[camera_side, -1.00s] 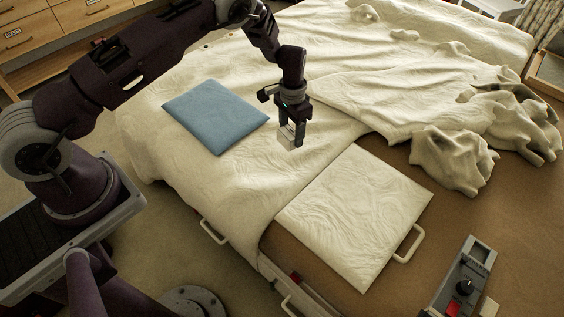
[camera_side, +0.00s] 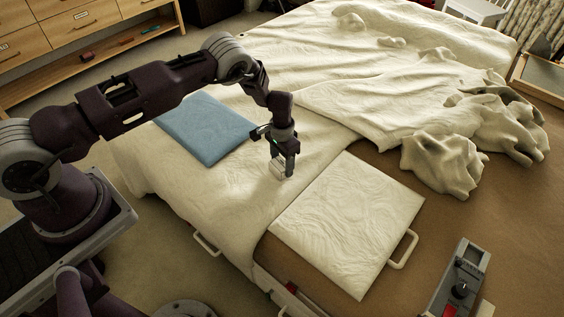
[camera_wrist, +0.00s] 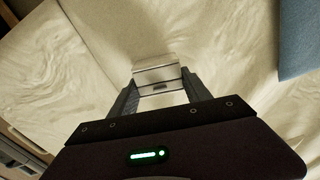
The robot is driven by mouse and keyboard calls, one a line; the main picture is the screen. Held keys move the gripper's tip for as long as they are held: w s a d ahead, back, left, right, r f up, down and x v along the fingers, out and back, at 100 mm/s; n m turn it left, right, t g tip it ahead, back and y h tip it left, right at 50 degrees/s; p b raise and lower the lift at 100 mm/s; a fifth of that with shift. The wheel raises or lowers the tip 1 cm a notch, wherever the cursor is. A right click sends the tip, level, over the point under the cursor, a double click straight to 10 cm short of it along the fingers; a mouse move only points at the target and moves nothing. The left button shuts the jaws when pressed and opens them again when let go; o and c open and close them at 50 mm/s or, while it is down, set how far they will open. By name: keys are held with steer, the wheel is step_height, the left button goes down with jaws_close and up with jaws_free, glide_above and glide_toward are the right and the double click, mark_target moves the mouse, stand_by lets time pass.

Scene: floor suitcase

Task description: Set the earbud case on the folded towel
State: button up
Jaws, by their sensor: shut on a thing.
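The white earbud case (camera_side: 277,171) is a small box held in my gripper (camera_side: 282,165). In the wrist view the case (camera_wrist: 155,74) sits between the two fingers of my gripper (camera_wrist: 158,88), which are shut on its sides. It is low over the cream bedding, between two flat folded squares; I cannot tell whether it touches the cloth. A blue folded square (camera_side: 204,128) lies to its left, and its edge shows at the right of the wrist view (camera_wrist: 299,40). A white wrinkled square (camera_side: 350,222) lies to its right. Which one is the folded towel is not certain.
Cream bedding (camera_side: 240,185) covers the surface, with bunched folds (camera_side: 440,165) at the right. A grey control box (camera_side: 460,280) stands at the lower right. Pale rails (camera_side: 405,250) stick out near the white square. Wooden drawers (camera_side: 85,25) stand at the back left.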

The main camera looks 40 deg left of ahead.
steer(key=o, duration=1.5)
steer(key=shift+f, duration=0.15)
